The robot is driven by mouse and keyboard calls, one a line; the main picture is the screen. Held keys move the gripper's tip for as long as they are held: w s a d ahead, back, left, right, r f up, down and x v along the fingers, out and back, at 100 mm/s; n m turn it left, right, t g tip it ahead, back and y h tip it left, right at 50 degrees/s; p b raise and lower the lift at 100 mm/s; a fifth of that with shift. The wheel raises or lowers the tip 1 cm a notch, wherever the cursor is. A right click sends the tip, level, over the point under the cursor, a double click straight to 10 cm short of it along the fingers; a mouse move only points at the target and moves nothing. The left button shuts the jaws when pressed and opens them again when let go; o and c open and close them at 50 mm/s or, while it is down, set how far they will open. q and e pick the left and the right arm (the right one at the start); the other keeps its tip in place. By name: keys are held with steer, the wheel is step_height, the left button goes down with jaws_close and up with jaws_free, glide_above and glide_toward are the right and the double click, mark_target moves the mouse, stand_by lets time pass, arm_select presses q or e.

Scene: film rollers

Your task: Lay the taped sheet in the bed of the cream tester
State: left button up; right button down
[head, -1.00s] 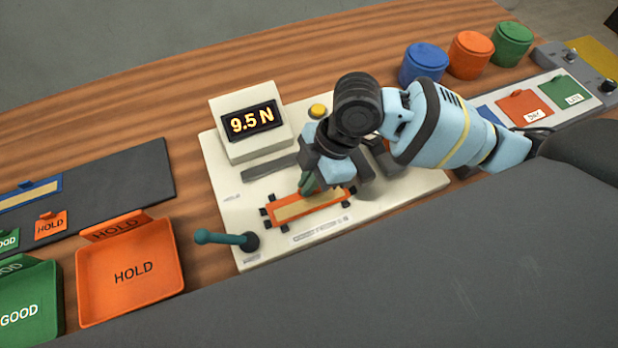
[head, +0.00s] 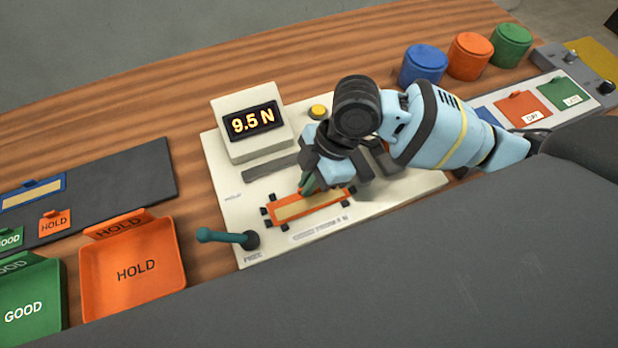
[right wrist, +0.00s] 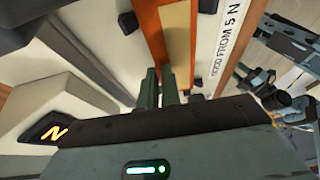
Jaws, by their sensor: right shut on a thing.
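The taped sheet (head: 312,204) is orange with a tan strip along its middle. It lies in the bed of the cream tester (head: 410,186), between small black corner posts, and appears flat. The sheet also shows in the right wrist view (right wrist: 178,45). My right gripper (head: 306,187) is at the sheet's upper edge in the head view, its green fingers pointing down. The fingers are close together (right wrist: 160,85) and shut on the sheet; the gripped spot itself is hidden. My left gripper is not in the head view.
An orange HOLD tray (head: 135,270) and green GOOD tray (head: 28,305) stand left. Blue, orange and green pots (head: 469,55) stand at the back right.

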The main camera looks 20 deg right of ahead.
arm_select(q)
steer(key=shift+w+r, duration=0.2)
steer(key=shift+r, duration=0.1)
arm_select(e)
steer(key=shift+f, duration=0.1)
steer(key=c, duration=1.1)
jaws_free()
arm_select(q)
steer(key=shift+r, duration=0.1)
arm_select(e)
steer(key=shift+r+p, duration=2.8)
steer(key=shift+r, duration=0.75)
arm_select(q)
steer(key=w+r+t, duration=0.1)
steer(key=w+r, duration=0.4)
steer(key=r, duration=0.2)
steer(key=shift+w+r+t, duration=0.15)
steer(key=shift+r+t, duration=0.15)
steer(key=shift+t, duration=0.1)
arm_select(e)
steer(key=shift+f, duration=0.1)
